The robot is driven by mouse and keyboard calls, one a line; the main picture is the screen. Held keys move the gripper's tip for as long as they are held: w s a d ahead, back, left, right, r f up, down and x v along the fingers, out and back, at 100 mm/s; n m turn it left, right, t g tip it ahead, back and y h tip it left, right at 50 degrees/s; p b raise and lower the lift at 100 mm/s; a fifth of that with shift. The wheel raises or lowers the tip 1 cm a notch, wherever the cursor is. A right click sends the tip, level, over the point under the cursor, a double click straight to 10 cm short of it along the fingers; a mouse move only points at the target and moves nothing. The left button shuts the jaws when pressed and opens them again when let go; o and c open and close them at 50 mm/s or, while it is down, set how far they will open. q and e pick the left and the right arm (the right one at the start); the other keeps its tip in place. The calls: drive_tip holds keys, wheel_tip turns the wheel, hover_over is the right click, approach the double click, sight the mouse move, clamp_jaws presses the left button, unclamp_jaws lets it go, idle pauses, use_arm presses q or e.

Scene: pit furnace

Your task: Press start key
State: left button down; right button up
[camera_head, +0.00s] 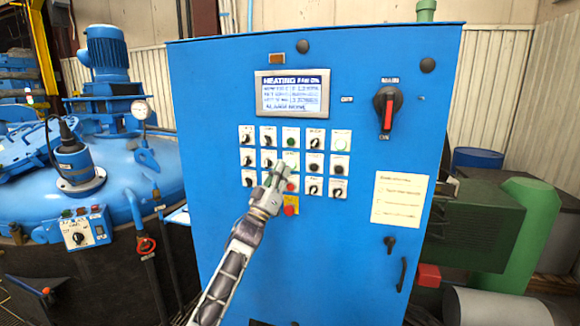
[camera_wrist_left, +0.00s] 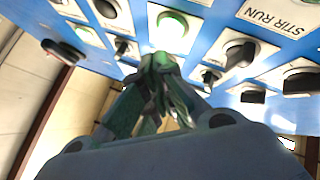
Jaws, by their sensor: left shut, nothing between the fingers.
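A blue control cabinet (camera_head: 230,80) faces me with rows of labelled keys and knobs. The labels are too small to read in the head view. My left gripper (camera_head: 279,168) is shut and empty, in front of the panel and partly covering the middle keys. In the left wrist view, a green key (camera_wrist_left: 172,24) is just beyond the shut fingertips (camera_wrist_left: 160,64). I cannot tell whether they touch it.
A lit display (camera_head: 293,93) reads HEATING above the keys. A red rotary switch (camera_head: 387,108) is at right. A red button on a yellow plate (camera_head: 291,208) sits below the keys. A blue furnace vessel (camera_head: 110,195) stands at left.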

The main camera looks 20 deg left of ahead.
use_arm(q)
drive_tip(key=shift+s+r+p, duration=0.1)
drive_tip(key=shift+s+p, duration=0.6)
drive_tip(key=shift+s, duration=1.4)
